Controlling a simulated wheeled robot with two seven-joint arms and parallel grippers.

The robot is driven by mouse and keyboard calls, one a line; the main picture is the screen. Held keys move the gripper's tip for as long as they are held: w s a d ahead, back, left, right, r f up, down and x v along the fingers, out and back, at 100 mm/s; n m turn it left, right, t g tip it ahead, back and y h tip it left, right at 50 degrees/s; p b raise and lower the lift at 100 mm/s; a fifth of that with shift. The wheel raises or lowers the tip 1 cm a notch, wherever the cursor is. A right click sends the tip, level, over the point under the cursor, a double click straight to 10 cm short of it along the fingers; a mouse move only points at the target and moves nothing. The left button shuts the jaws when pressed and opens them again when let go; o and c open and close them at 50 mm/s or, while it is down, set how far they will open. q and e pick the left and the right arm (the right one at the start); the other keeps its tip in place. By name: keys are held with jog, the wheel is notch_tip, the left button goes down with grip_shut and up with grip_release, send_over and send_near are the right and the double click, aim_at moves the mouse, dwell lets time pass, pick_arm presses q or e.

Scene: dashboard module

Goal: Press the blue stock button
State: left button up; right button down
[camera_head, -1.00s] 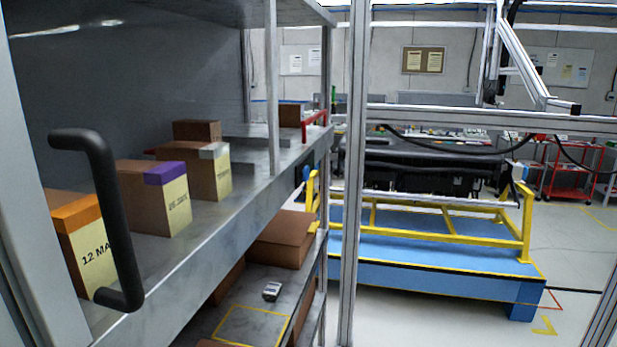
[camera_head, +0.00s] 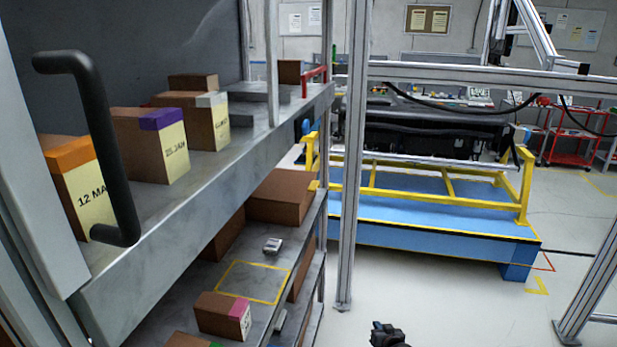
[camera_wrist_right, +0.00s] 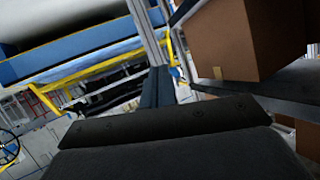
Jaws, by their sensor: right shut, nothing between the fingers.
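No blue button can be made out in either view. A small grey-white box (camera_head: 273,245) lies on the lower shelf just behind a yellow-outlined square; it is too small to tell whether it carries a button. My right gripper (camera_head: 388,334) shows at the bottom edge of the head view, right of the shelf and apart from it. In the right wrist view its dark fingers (camera_wrist_right: 158,86) are together and empty, left of a brown carton (camera_wrist_right: 238,40). My left gripper is not in view.
The metal shelf (camera_head: 205,225) holds several cartons with coloured labels. A black handle (camera_head: 105,150) stands at the left. A metal post (camera_head: 352,200) rises right of the shelf. A blue platform with a yellow frame (camera_head: 430,235) stands behind. The floor (camera_head: 450,305) right of the post is clear.

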aim_at(306, 128)
jog(key=w+a+r+t+y+b, duration=0.15)
jog(key=w+r, duration=0.25)
jog(key=r, duration=0.9)
jog(key=w+a+r+t+y, duration=0.15)
jog(key=w+r, duration=0.25)
jog(key=r, duration=0.9)
jog(key=w+a+r+t+y+b, duration=0.1)
jog(key=w+a+r+t, duration=0.2)
jog(key=r, duration=0.9)
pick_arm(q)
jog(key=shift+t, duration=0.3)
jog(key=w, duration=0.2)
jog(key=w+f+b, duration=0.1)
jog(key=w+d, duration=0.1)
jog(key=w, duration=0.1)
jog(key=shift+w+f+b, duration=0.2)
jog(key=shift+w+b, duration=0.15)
pick_arm(e)
jog(key=s+a+r+n+y, duration=0.1)
jog(key=s+a+r+y, duration=0.1)
jog(key=r, duration=0.9)
jog(key=s+a+r+n+y, duration=0.2)
jog(key=s+r+y, duration=0.1)
jog(key=r, duration=0.8)
jog(key=s+a+r+n+y, duration=0.1)
jog(key=s+a+r+y, duration=0.1)
jog(key=r, duration=0.9)
jog(key=shift+s+a+n+g+y, duration=0.3)
jog(key=shift+s+a, duration=0.15)
jog(key=shift+s, duration=0.05)
